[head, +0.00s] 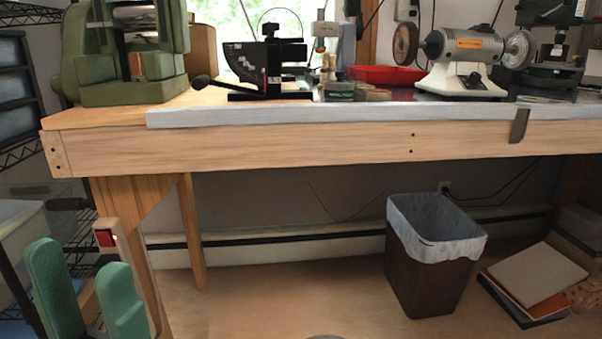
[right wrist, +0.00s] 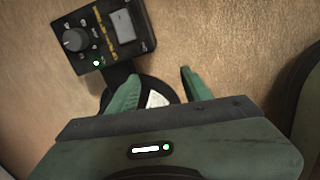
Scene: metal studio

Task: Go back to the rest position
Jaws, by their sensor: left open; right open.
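My left gripper (head: 86,292) shows at the lower left of the head view, in front of the workbench leg. Its two green fingers are apart, with nothing seen between them. My right gripper (right wrist: 160,88) shows in the right wrist view, its green fingers spread. It holds nothing that I can see. Beyond the fingers are a dark round shape with a white label and the tan floor (right wrist: 215,45). The right gripper is not visible in the head view.
A wooden workbench (head: 290,146) spans the head view, bearing a bench grinder (head: 465,55), a black lever tool (head: 265,65) and a red tray (head: 388,74). A lined bin (head: 430,275) and books (head: 535,278) are on the floor. A black knobbed box (right wrist: 108,32) shows in the wrist view.

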